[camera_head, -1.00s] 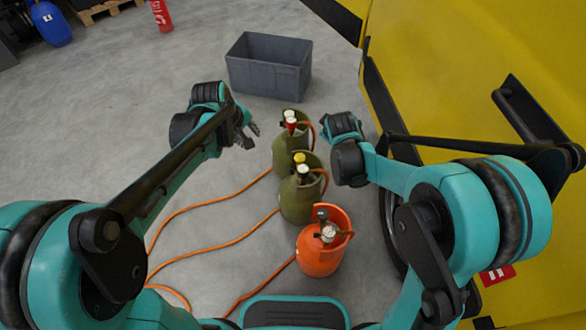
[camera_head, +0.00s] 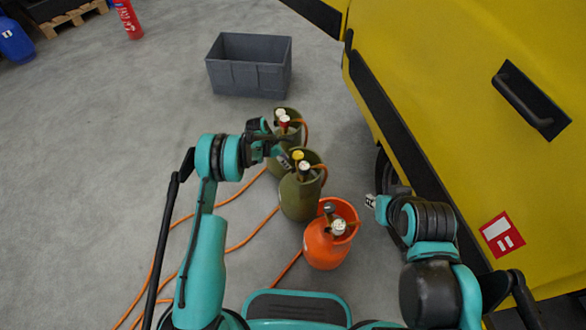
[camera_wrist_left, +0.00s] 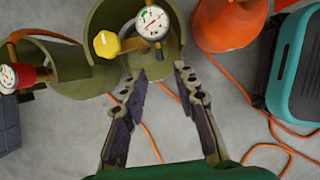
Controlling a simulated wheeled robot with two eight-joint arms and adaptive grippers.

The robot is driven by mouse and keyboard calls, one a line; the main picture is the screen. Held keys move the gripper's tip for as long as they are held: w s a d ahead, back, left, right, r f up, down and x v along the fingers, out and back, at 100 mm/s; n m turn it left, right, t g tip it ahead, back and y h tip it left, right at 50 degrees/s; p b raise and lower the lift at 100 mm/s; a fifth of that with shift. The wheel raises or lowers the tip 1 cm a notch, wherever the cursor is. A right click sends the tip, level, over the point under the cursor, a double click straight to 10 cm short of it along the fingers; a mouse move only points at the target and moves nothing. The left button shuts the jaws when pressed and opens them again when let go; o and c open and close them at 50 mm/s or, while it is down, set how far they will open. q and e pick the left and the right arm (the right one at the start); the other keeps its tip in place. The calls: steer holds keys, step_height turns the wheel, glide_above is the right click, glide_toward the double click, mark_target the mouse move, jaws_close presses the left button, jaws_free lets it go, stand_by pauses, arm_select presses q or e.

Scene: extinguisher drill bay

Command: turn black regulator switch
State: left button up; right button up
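The orange cylinder (camera_head: 324,248) stands nearest me, with a dark regulator knob (camera_head: 328,208) and a white gauge (camera_head: 339,226) on top. In the left wrist view only part of the orange cylinder (camera_wrist_left: 228,22) shows, and its knob is out of that picture. My left gripper (camera_head: 285,158) is beside the tops of the two green cylinders. The left wrist view shows its two fingers (camera_wrist_left: 165,80) spread and empty, below the yellow knob (camera_wrist_left: 106,44) and gauge (camera_wrist_left: 152,22). My right gripper (camera_head: 371,201) is right of the orange cylinder, apart from it; its fingers are too small to read.
The middle green cylinder (camera_head: 299,198) has the yellow knob; the far green cylinder (camera_head: 283,160) has a red one. Orange hoses (camera_head: 240,243) run over the floor. A yellow vehicle (camera_head: 455,110) borders the right. A grey crate (camera_head: 249,77) stands behind. Left floor is mostly clear.

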mark_target(294, 170)
arm_select(q)
steer(key=b+x, duration=0.3)
steer(key=x, duration=0.4)
steer(key=shift+d+f, duration=0.1)
steer(key=shift+f, duration=0.3)
jaws_close()
